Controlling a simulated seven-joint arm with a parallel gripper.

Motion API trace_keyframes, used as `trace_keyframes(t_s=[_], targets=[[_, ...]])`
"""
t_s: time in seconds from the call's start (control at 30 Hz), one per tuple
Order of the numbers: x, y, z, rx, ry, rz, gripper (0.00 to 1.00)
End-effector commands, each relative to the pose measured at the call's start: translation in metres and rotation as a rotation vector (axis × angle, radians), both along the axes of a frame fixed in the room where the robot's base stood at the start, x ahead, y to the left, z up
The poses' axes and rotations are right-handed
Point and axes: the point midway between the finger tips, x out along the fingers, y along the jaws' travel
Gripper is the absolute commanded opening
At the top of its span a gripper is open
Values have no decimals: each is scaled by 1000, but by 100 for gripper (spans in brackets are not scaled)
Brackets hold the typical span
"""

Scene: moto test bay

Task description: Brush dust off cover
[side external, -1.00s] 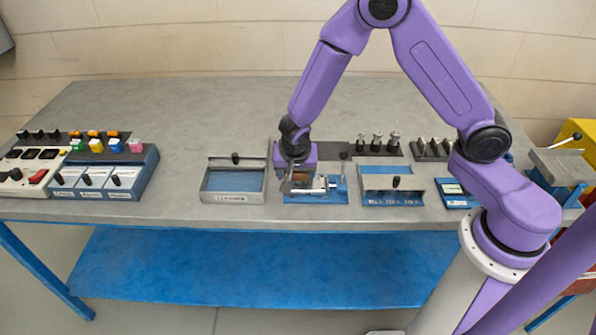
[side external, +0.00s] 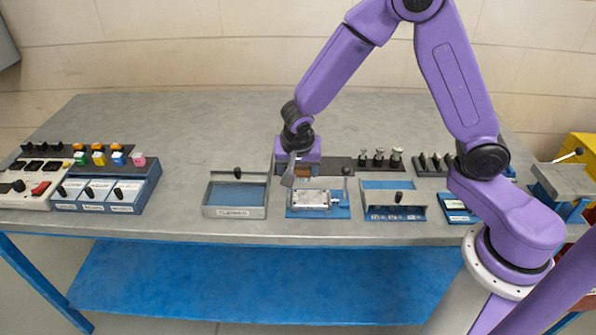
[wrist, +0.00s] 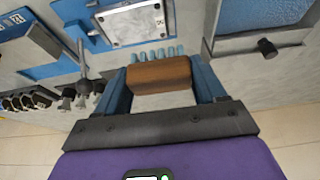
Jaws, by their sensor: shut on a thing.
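The cover is a silver metal plate with corner screws, lying on a blue base (side external: 343,212). I see the cover (side external: 312,199) at the table's front middle and at the top of the wrist view (wrist: 134,22). My gripper (side external: 296,176) hangs just behind and above it. It is shut on a brush (wrist: 158,75) with a brown wooden block and blue bristles. In the wrist view the bristle tips lie just short of the cover's near edge, apparently apart from it. I cannot tell whether dust lies on the cover.
A grey tray with a blue floor (side external: 236,194) and black knob stands left of the cover. A blue-and-grey holder (side external: 394,206) stands right. Several small metal fittings (side external: 379,158) stand behind. A switch box (side external: 110,194) is far left. The table's back is clear.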

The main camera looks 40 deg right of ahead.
Motion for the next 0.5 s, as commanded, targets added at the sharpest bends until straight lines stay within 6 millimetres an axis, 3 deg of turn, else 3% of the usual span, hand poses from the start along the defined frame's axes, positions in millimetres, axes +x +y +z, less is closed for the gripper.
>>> trace_keyframes(t_s=[0.23,0.5], targets=[[0,0,2,-1,-1,0,37],[1,0,23,0,-3,-1,37]])
